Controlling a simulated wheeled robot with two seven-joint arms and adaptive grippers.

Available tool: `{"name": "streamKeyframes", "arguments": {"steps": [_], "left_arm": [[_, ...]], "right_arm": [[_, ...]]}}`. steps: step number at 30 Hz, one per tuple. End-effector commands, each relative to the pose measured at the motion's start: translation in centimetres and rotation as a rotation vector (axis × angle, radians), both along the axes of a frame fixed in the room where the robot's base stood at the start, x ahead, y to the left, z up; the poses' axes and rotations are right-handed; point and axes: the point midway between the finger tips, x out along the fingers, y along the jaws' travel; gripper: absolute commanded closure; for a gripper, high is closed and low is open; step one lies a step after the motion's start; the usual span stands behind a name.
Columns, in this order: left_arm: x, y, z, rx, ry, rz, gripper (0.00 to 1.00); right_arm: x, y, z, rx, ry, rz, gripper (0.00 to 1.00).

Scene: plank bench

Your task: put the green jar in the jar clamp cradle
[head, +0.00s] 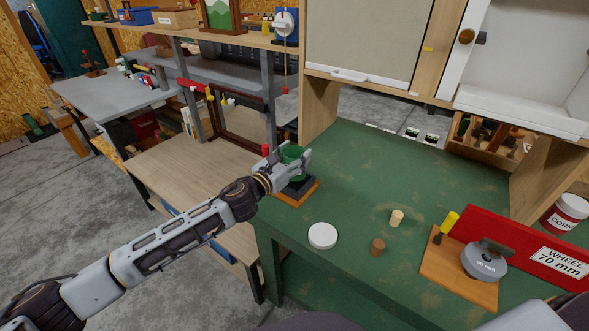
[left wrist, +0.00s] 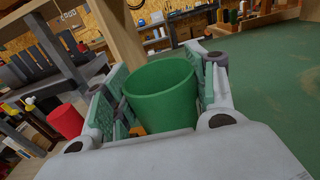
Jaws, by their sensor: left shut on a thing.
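The green jar (head: 293,152) is between the fingers of my left gripper (head: 299,164), which is shut on it. In the left wrist view the open-topped jar (left wrist: 160,93) sits between the two finger pads. The jar clamp cradle, a dark block on an orange-brown wooden base (head: 297,195), stands at the left edge of the green bench. The jar and gripper are over or at this block and partly hide it. I cannot tell whether the jar touches it. A red knob (left wrist: 66,121) shows beside the gripper in the left wrist view. My right gripper is not in view.
A white disc (head: 322,235) and two corks (head: 397,217) lie on the green bench (head: 350,180). At right are a wooden board (head: 447,268) with a grey wheel and yellow handle, and a red sign (head: 500,238). The bench middle is mostly free.

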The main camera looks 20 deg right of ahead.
Motion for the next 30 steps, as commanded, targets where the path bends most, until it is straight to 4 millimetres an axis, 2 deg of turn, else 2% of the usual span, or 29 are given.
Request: {"name": "streamKeyframes", "arguments": {"steps": [6,14,22,30], "left_arm": [[0.0,0.0,-0.2,-0.001,-0.002,0.000,0.69],[0.0,0.0,-0.3,-0.001,-0.002,0.000,0.69],[0.0,0.0,-2.4,-0.001,0.002,0.000,0.69],[0.0,0.0,-4.3,-0.001,-0.001,-0.001,0.69]], "right_arm": [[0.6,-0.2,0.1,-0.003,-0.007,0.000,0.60],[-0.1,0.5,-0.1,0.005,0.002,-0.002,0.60],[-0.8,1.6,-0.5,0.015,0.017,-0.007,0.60],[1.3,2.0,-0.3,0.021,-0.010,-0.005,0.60]]}}
